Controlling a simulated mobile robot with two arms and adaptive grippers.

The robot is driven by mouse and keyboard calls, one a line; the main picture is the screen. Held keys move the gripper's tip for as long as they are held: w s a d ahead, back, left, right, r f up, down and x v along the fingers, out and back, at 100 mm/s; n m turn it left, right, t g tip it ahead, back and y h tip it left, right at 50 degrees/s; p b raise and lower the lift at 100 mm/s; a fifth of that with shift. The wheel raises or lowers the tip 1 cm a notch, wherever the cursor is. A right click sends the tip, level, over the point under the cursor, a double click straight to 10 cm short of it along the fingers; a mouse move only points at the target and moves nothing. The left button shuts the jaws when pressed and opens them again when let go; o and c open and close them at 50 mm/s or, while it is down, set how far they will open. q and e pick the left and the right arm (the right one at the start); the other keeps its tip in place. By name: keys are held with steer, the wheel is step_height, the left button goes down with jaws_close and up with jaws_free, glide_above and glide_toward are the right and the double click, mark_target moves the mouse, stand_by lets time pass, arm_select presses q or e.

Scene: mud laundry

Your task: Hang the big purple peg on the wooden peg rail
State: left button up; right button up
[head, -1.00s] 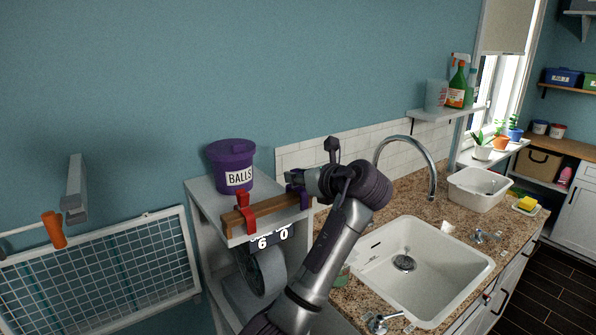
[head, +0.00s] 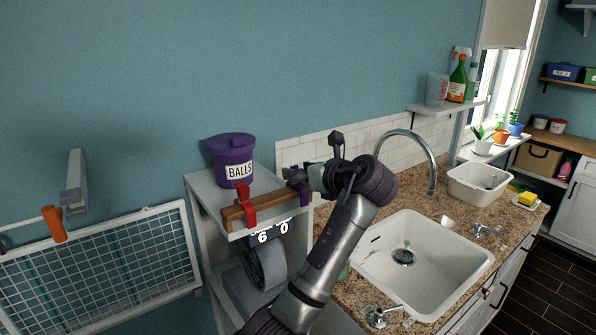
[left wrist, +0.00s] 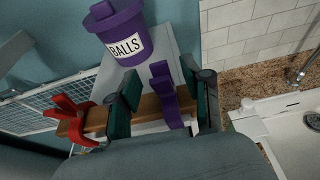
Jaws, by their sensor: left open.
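The big purple peg (head: 299,190) sits at the right end of the wooden peg rail (head: 268,206). In the left wrist view the purple peg (left wrist: 164,96) stands upright over the rail (left wrist: 149,113). My left gripper (left wrist: 163,103) is open, with one finger on each side of the peg and a visible gap to each. In the head view my left gripper (head: 300,175) covers part of the peg. A red peg (head: 245,205) hangs on the rail farther left, and it also shows in the left wrist view (left wrist: 72,120). My right gripper is not in view.
A purple bucket labelled BALLS (head: 231,158) stands on the shelf (head: 203,187) behind the rail. A sink (head: 425,255) and tap (head: 432,165) are to the right. A wire rack (head: 100,270) is on the left wall.

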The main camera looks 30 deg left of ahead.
arm_select(q)
steer(key=v, duration=1.1)
